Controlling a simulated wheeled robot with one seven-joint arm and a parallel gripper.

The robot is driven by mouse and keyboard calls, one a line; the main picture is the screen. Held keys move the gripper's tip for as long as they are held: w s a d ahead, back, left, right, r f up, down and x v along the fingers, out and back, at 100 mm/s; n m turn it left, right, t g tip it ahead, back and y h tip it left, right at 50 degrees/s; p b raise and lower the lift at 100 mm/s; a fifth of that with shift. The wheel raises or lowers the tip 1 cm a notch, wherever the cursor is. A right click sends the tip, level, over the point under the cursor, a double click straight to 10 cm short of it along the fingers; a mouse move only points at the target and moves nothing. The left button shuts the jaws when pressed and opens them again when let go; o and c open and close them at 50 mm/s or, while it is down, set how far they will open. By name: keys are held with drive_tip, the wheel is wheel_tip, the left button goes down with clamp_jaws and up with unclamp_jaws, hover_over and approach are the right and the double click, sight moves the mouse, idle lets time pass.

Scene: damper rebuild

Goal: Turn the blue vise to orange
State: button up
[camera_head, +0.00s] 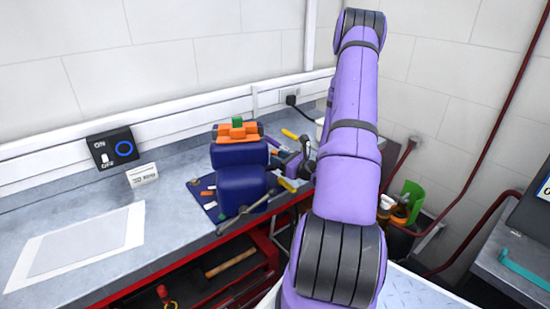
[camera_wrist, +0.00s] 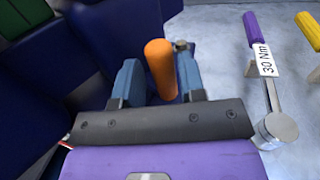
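The blue vise (camera_head: 241,187) stands on the workbench, with an orange part (camera_head: 238,132) and a small green piece (camera_head: 237,122) at its top. Small coloured labels, including an orange one (camera_head: 208,193), lie on its blue base plate. My gripper (camera_wrist: 161,80) is at the vise's right side, low over the bench. In the wrist view an orange rod (camera_wrist: 160,68) lies between its two blue fingers, close to both. I cannot tell whether the fingers press on it. In the head view my arm hides part of the gripper.
A purple-handled torque wrench (camera_wrist: 258,70) marked 30 Nm and a yellow-handled tool (camera_wrist: 309,30) lie right of my gripper. An ON/OFF switch box (camera_head: 113,147), a small white card (camera_head: 142,175) and a flat sheet (camera_head: 78,248) are on the left. An open red drawer (camera_head: 245,290) is below.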

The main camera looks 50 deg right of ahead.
drive_tip(key=s, duration=0.8)
drive_tip(key=shift+s, duration=0.3)
drive_tip(key=shift+d, duration=0.1)
